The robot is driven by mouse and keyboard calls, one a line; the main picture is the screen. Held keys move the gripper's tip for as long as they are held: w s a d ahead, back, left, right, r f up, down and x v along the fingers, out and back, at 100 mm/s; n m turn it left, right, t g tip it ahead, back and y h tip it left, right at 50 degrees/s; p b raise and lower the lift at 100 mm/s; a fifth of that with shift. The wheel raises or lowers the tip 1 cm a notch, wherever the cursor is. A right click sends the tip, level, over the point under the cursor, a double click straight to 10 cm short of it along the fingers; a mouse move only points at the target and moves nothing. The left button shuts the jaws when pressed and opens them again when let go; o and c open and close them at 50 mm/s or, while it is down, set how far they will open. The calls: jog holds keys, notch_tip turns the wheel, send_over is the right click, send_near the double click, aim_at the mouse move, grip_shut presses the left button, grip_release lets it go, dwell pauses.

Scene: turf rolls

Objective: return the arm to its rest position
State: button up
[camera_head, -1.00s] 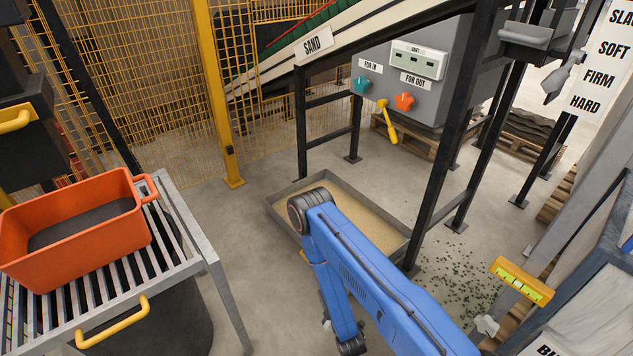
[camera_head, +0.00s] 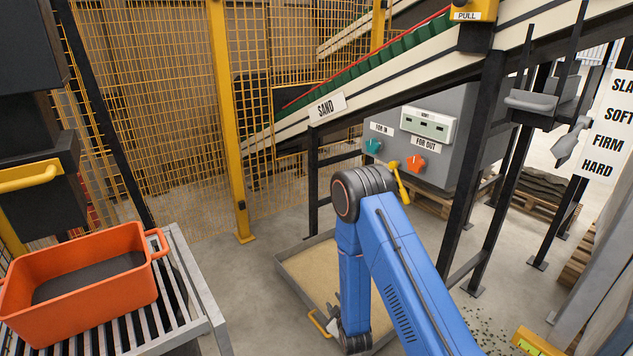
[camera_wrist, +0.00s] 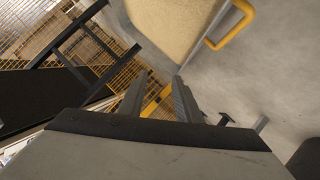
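My blue arm (camera_head: 395,265) is bent, with its dark elbow joint (camera_head: 362,193) raised in front of the conveyor frame. The forearm hangs down from the elbow to the wrist (camera_head: 355,342) at the bottom of the head view. My gripper (camera_wrist: 160,88) shows in the wrist view with its two grey fingers apart and nothing between them. In the head view the gripper is small and partly cut off, beside the yellow handle (camera_head: 318,322) of the sand tray. I cannot tell its exact height above the floor.
The shallow sand tray (camera_head: 290,277) lies on the floor behind the forearm. An orange tub (camera_head: 85,290) stands on a slatted rack at left. Black conveyor legs (camera_head: 470,180) and a grey control box (camera_head: 455,150) stand behind the arm. A yellow level (camera_head: 535,343) is at lower right.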

jog(key=s+d+r+m+g, duration=0.1)
jog(key=d+r, duration=0.2)
jog(key=r, duration=0.5)
jog(key=d+r+m+g+h, duration=0.1)
jog(key=d+r+m, duration=0.1)
jog(key=r, duration=0.7)
jog(key=s+d+r+m+g, duration=0.1)
jog(key=d+r, duration=0.2)
jog(key=r, duration=0.5)
jog(key=s+d+r+m+g, duration=0.25)
jog(key=s+d+r, duration=0.35)
jog(key=s+r, duration=0.65)
jog(key=s+d+r+m, duration=0.1)
jog(key=s+d+r, duration=0.1)
jog(key=s, duration=0.7)
jog(key=s+d+r+m+g+h, duration=0.1)
jog(key=s+d+r, duration=0.2)
jog(key=s, duration=0.7)
jog(key=s+d+r+m+g, duration=0.1)
jog(key=s+d+r+m, duration=0.1)
jog(key=s+r, duration=0.3)
jog(key=s+d, duration=0.1)
jog(key=s, duration=0.3)
jog(key=shift+s+h, duration=0.3)
jog(key=shift+h, duration=0.1)
